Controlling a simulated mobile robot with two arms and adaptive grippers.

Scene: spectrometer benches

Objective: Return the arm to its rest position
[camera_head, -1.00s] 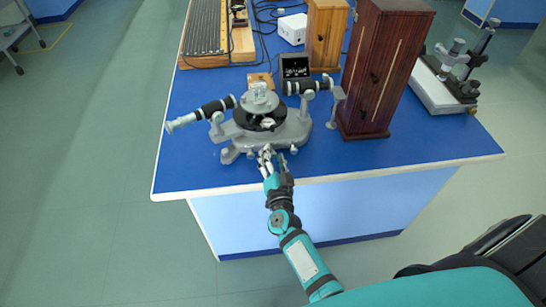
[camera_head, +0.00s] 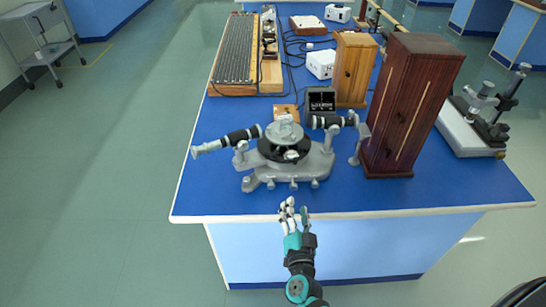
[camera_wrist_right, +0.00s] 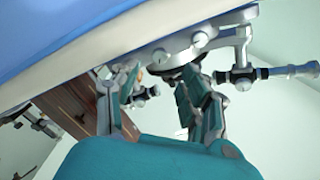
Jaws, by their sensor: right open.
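My right gripper (camera_head: 293,210) is open and empty. In the head view it is at the front edge of the blue bench, in front of the grey spectrometer (camera_head: 318,165) and apart from it. In the right wrist view its two fingers (camera_wrist_right: 160,100) are spread with nothing between them. The spectrometer (camera_wrist_right: 195,42) shows beyond the fingers there, tilted by the camera's angle. It has a black round table and black-and-silver tubes to both sides. My left gripper is not in view.
The blue bench (camera_head: 220,190) carries a tall dark wooden cabinet (camera_head: 410,105) right of the spectrometer, a lighter wooden box (camera_head: 352,70) and a small black box (camera_head: 320,101) behind it. A microscope-like instrument (camera_head: 475,125) stands at the right. The floor (camera_head: 110,200) left of the bench is clear.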

